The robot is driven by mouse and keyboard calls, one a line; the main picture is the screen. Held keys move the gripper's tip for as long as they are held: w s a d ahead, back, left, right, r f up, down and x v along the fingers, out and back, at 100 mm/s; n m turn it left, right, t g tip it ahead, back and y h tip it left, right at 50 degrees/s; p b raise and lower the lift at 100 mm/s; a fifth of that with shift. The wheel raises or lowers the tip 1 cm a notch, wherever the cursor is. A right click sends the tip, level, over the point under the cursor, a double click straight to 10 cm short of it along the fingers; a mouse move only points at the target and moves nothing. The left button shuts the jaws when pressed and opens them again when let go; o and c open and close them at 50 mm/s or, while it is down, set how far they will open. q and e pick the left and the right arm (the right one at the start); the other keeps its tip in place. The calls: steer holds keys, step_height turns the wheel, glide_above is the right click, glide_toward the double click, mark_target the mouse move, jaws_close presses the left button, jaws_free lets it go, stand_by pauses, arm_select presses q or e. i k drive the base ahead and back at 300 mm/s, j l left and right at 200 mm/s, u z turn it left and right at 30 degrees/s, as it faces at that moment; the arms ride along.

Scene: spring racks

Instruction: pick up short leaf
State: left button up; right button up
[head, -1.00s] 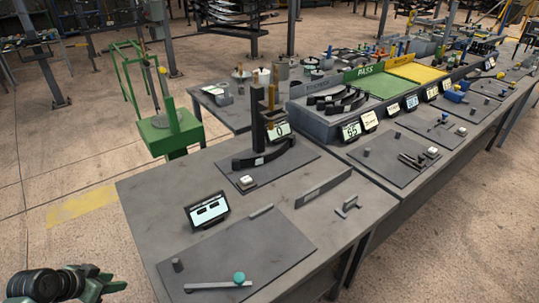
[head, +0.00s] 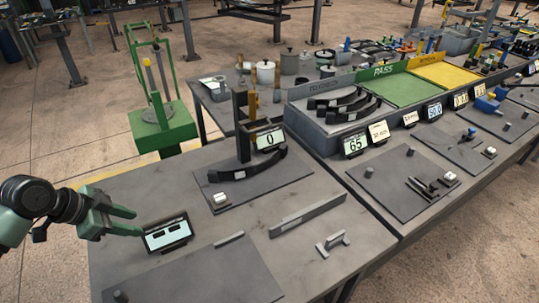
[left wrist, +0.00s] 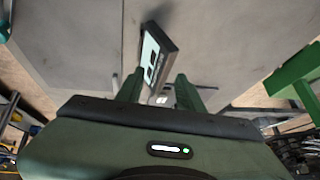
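A dark curved leaf (head: 268,164) lies on the plate with the upright post, below the display reading 0. More dark curved leaves (head: 354,111) lie in the grey bin beyond it. I cannot tell for sure which leaf is the short one. My left gripper (head: 139,222) is open and empty, at the left of the bench beside the small tilted display (head: 167,233). In the left wrist view my two fingers (left wrist: 157,92) stand apart, with the display (left wrist: 157,58) beyond them. No leaf is between them. My right gripper is out of view.
The post (head: 241,125) rises behind the leaf. A low grey bar (head: 307,215) and a small bracket (head: 333,243) stand on the bench's right side. A green pedestal (head: 160,132) stands beyond the bench. Green (head: 395,88) and yellow trays adjoin the grey bin.

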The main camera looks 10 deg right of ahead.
mark_target(214, 176)
steer(key=i+l, duration=0.15)
steer(key=l, duration=0.2)
steer(key=i+l, duration=0.15)
steer(key=l, duration=0.25)
steer(key=i+l, duration=0.2)
steer(key=l, duration=0.15)
steer(key=i+l, duration=0.15)
steer(key=l, duration=0.25)
